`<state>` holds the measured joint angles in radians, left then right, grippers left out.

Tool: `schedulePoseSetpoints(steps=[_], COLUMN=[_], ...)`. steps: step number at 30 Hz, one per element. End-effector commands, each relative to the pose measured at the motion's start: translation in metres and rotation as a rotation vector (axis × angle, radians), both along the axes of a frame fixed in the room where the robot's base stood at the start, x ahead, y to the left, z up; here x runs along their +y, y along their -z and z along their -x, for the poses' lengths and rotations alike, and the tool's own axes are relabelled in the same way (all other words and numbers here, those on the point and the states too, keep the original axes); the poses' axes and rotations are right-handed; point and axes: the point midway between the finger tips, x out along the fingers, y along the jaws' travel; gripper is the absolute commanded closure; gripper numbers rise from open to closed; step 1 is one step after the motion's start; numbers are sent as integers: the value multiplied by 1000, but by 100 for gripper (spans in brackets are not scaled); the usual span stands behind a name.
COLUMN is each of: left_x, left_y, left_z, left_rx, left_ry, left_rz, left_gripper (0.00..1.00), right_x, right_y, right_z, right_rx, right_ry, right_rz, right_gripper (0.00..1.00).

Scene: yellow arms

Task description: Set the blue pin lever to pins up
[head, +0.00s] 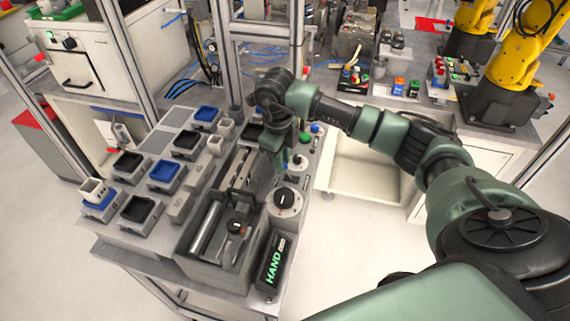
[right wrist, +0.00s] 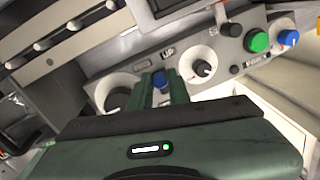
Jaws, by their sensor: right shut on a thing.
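The blue pin lever (right wrist: 160,80) shows in the right wrist view on the light panel, just below a dark label reading "UP" (right wrist: 168,51). My right gripper (right wrist: 161,88) has its two green fingers on either side of the lever, shut on it. In the head view my right gripper (head: 284,164) reaches down to the right side of the workstation and mostly hides the lever. The lever's exact setting cannot be told. My left gripper is not in view.
On the panel, a large dial (head: 284,202) and a smaller dark knob (right wrist: 203,69) flank the lever. A green button (right wrist: 258,42) and a blue button (right wrist: 287,38) are farther right. A black "HAND" sign (head: 275,262) stands at the near end. Blue and black trays fill the left side.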

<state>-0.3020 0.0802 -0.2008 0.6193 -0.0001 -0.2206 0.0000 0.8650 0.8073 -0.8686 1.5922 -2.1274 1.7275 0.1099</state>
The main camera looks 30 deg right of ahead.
Motion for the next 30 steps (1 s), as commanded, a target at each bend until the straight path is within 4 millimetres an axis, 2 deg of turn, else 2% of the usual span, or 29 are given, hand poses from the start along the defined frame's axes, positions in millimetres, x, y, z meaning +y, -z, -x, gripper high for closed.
schedulePoseSetpoints(steps=[6,7,9,20,23,30], left_x=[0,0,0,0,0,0], left_y=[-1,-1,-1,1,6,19], left_z=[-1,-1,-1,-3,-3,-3], left_rx=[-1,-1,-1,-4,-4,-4], left_ry=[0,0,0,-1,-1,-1], left_rz=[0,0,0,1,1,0], left_gripper=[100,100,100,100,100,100], right_x=[4,4,4,3,3,8], right_y=[-1,-1,-1,-4,-16,-56], right_z=[-2,-2,-1,-1,-2,-1], right_rx=[-6,-7,-5,-3,-8,-7], right_ry=[-4,-4,-4,-2,-2,-5], right_rz=[-10,-10,-9,-5,-5,-6], right_gripper=[100,74,61,61,61,61])
